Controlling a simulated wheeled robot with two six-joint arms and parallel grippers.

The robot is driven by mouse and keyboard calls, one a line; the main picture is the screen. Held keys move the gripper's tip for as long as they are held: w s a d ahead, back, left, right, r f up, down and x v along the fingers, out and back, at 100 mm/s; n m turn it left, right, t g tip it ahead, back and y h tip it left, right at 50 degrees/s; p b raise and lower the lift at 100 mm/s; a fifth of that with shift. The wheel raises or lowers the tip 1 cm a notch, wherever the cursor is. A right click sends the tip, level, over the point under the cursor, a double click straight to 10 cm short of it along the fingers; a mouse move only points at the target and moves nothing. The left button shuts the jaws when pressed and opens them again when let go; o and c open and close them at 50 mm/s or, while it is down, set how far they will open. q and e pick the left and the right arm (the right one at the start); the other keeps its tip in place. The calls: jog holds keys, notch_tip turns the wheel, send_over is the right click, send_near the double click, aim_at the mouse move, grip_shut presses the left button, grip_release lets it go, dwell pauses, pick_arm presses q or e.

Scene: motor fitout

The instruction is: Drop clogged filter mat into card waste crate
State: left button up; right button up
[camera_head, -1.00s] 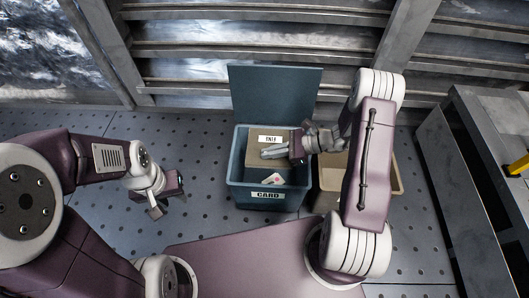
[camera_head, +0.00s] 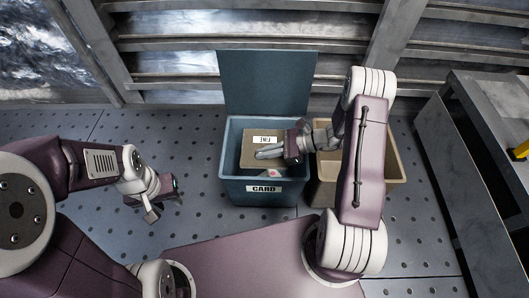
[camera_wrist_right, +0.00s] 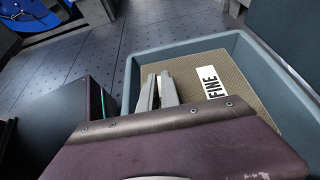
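The filter mat (camera_head: 259,158) is a flat tan piece with a white label reading FINE. It is inside the blue-grey card crate (camera_head: 231,187), whose front label reads CARD. It also shows in the right wrist view (camera_wrist_right: 221,118), label up. My right gripper (camera_head: 262,152) is over the mat inside the crate opening. In the right wrist view its two fingers (camera_wrist_right: 158,92) stand slightly apart in front of the mat, with nothing clearly between them. My left gripper (camera_head: 152,208) hangs over the floor to the left, empty; its finger gap is hard to see.
A tan crate (camera_head: 397,166) stands right of the card crate, partly hidden by my right arm. The card crate's lid (camera_head: 266,82) is raised at the back. A grey bench (camera_head: 490,150) stands at right.

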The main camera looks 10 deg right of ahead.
jog(key=o, duration=0.4)
jog(key=p+v, duration=0.5)
jog(key=v, duration=0.3)
jog(key=shift+d+r, duration=0.1)
jog(key=shift+r, duration=0.2)
jog(key=shift+s+d, duration=0.15)
jog(key=shift+d, duration=0.2)
